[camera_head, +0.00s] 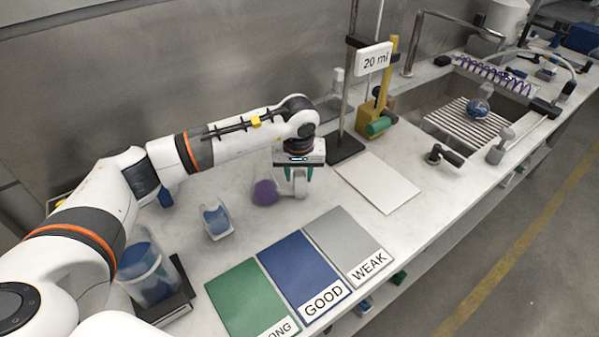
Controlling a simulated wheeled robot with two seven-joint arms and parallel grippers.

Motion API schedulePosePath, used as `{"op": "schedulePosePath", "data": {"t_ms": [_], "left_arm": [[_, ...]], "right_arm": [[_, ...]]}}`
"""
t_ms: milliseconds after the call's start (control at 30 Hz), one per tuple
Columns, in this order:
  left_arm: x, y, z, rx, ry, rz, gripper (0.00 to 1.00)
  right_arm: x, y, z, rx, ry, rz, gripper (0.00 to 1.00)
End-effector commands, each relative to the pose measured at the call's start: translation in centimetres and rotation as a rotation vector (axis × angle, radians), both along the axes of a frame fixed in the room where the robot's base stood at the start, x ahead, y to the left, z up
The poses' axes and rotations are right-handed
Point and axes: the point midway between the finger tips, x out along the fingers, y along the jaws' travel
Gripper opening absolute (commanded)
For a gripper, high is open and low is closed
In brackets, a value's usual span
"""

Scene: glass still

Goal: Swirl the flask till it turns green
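The flask (265,192) is clear glass with purple liquid in it, near the middle of the bench. My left gripper (296,180) is above and just right of the flask's body, pointing down, with its teal fingers apart. A pale upright piece shows between and below the fingers. The flask's neck is hard to make out, so I cannot tell whether the fingers grip it or whether the flask touches the bench. My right gripper is out of view.
Green (246,303), blue (301,272) and grey (345,240) cards lie in front. A white sheet (378,184) lies to the right, by a stand labelled 20 ml (374,60). A small blue-filled container (216,220) and a larger beaker (146,275) stand left. The sink (428,105) is beyond.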

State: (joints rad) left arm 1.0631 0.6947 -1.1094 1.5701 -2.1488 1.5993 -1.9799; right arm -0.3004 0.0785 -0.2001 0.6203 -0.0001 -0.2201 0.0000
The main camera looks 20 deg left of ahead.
Motion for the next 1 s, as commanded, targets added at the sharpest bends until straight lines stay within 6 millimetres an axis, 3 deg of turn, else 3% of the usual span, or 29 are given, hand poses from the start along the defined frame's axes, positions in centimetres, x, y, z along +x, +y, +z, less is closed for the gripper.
{"op": "schedulePosePath", "data": {"t_ms": [1000], "left_arm": [[-0.8, 0.3, 3.0, 0.001, 0.000, 0.000, 0.38]], "right_arm": [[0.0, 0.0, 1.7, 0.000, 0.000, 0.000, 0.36]]}}
